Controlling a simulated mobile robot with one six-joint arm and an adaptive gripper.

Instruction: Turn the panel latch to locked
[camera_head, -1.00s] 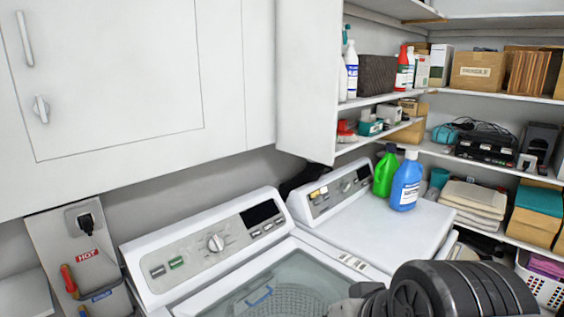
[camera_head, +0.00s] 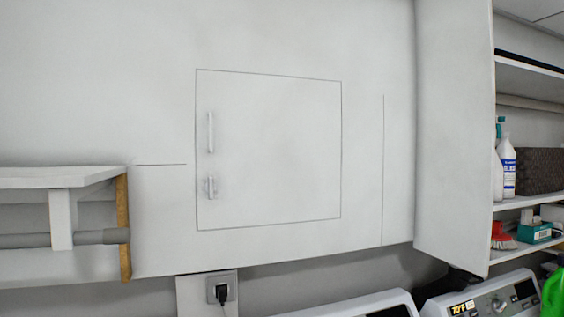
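The panel (camera_head: 275,150) is a white square door outlined on the white cabinet front. A white vertical handle (camera_head: 210,132) is near its left edge. The small white latch (camera_head: 211,188) is below the handle, and its knob looks roughly upright. Its locked or unlocked position cannot be read from any marking. My gripper is not in view.
A white shelf (camera_head: 60,178) with a grey rod (camera_head: 50,240) under it juts out at left. A black plug sits in an outlet (camera_head: 219,290) below the panel. Washing machines stand along the bottom right, with stocked shelves beyond an open cabinet door (camera_head: 453,130).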

